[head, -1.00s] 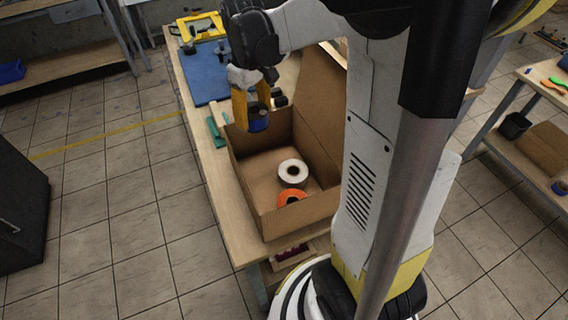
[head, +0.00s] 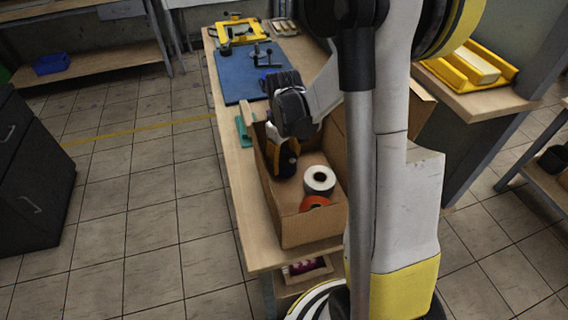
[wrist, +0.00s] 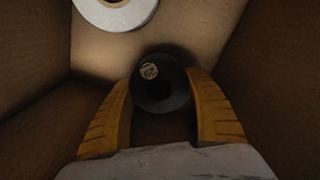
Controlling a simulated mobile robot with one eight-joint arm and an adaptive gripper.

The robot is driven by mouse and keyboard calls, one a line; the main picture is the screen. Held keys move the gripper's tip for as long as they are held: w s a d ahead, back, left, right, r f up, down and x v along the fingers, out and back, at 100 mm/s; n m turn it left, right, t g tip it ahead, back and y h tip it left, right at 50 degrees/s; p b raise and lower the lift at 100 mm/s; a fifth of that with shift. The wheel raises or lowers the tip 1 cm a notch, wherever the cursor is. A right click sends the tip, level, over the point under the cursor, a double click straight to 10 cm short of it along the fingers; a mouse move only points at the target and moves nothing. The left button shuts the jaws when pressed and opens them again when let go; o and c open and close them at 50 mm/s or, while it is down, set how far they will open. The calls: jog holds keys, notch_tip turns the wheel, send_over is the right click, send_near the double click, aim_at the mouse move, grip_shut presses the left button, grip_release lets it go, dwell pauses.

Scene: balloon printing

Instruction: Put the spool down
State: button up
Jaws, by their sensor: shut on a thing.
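My gripper (head: 283,160) is inside the open cardboard box (head: 306,230), toward its far left part. Its yellow fingers are shut on a dark spool (wrist: 160,105), which shows end-on between the fingertips in the wrist view. The head view mostly hides this spool behind the gripper. I cannot tell whether the spool touches the box floor. A white spool (head: 330,189) and an orange spool (head: 314,203) lie in the near part of the box. The white spool also shows at the top of the wrist view (wrist: 138,20).
The box stands on a wooden table (head: 235,185). A green item (head: 241,131) lies left of the box. Beyond it are a blue mat (head: 236,88) and a yellow frame (head: 238,37). A yellow tray (head: 455,80) sits on a surface at the right.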

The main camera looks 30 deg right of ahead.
jog(key=shift+f, duration=0.25)
jog(key=o, duration=1.3)
jog(key=shift+c, duration=0.2)
jog(key=shift+r, duration=0.1)
notch_tip(320, 180, up, 12)
jog(key=p, duration=0.4)
jog(key=s+a+r+m+t, duration=0.2)
jog(key=s+a+r+t, duration=0.5)
jog(key=s+a+r, duration=0.3)
jog(key=shift+s+a+m, duration=0.4)
jog(key=shift+s+a, duration=0.9)
jog(key=shift+a, duration=0.2)
